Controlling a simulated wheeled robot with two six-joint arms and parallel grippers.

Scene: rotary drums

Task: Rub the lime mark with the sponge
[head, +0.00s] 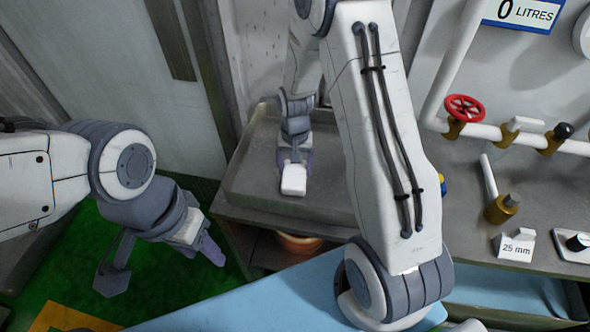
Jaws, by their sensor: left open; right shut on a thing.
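My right gripper (293,180) is lowered over the shallow grey metal basin in the middle of the head view. The lime mark does not show; the gripper and my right arm cover part of the basin. My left gripper (164,268) is open and empty at the lower left, over the green floor and apart from the basin.
The grey basin (243,185) has a raised rim, with an orange-brown pot (298,243) below it. Green floor (200,284) is open at left.

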